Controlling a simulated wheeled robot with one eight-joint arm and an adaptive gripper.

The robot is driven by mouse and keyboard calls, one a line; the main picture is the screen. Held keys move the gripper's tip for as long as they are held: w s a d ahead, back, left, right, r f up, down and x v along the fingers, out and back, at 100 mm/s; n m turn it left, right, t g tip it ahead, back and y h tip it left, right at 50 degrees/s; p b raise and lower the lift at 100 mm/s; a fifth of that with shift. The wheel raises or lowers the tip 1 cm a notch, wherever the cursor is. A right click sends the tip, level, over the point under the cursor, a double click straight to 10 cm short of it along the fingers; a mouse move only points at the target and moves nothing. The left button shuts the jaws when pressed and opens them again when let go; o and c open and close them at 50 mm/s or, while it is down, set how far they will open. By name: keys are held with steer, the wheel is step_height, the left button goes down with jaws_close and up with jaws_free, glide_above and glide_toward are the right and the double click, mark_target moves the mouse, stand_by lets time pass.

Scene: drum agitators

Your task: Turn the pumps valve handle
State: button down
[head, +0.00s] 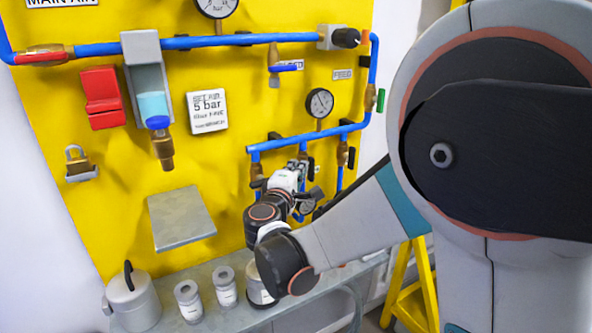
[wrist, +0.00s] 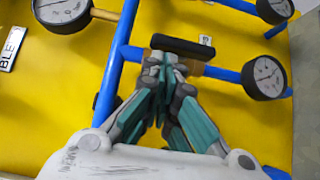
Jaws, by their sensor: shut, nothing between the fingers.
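In the wrist view, a black bar handle (wrist: 183,46) lies crosswise over a brass valve body (wrist: 190,68) on a blue pipe. My gripper (wrist: 166,70) is shut and empty, its fingertips together just below the handle's left half. They overlap the handle's near side in the picture; I cannot tell whether they touch it. In the head view, my gripper (head: 299,166) is at the lower blue pipes, in front of the middle drop, and hides most of the valve there. Which valve is labelled for the pumps cannot be read.
Similar valves flank it, a left one (head: 257,172) and a right one (head: 342,155). A gauge (head: 319,103) stands above the pipe (head: 320,132). A grey shelf (head: 182,217) juts from the yellow panel. A pot (head: 132,300) and cans (head: 225,287) stand on the bench below.

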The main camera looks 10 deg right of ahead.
steer(key=shift+d+r+p, duration=0.1)
steer(key=shift+r+p, duration=0.1)
steer(key=shift+p, duration=0.3)
steer(key=shift+d+r+m+g+y+p, duration=0.2)
steer(key=shift+r+m+g+y+p, duration=0.25)
steer(key=shift+m+g+p, duration=0.6)
steer(key=shift+w+d+r+m+y+p, duration=0.1)
steer(key=shift+d+r+m+y+p, duration=0.25)
steer(key=shift+p, duration=0.8)
steer(key=y+p, duration=0.1)
steer(key=m+g+p, duration=0.1)
steer(key=d+r+m+g+y+p, duration=0.1)
steer(key=p, duration=0.1)
steer(key=shift+w+d+y, duration=0.1)
steer(key=shift+w+y, duration=0.15)
steer(key=shift+y, duration=0.05)
steer(key=d+m+g+y+p, duration=0.1)
steer(key=y, duration=0.1)
steer(key=w+d+m+g+y+p, duration=0.1)
steer(key=d+m+y+p, duration=0.1)
steer(key=shift+d+g+y, duration=0.1)
steer(key=shift+g+y, duration=0.25)
steer(key=shift+y, duration=0.05)
steer(key=shift+w+d+f, duration=0.15)
steer(key=shift+d, duration=0.2)
